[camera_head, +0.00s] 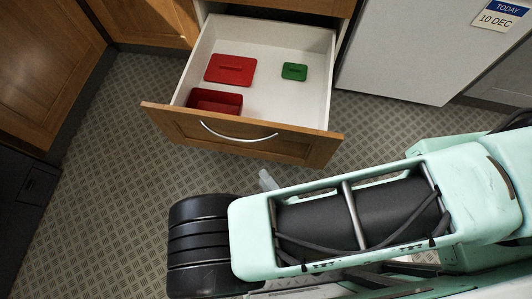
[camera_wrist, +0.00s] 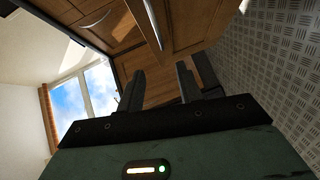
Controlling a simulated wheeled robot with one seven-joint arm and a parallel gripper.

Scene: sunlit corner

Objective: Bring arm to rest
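My gripper (camera_wrist: 162,80) shows in the wrist view with its two dark fingers apart. Nothing is between them; wooden cabinet fronts show through the gap. In the head view my pale green arm stretches across the lower right, above the floor and in front of the open drawer (camera_head: 239,145). My gripper's fingers cannot be made out in the head view. The wrist view is tilted and takes in cabinets, a window and the floor.
The pulled-out drawer holds a red lid (camera_head: 230,69), a red box (camera_head: 215,101) and a green lid (camera_head: 294,71). A white appliance (camera_head: 405,50) stands at the right. Wooden cabinets (camera_head: 45,65) stand at the left. The patterned floor (camera_head: 110,170) left of the drawer is clear.

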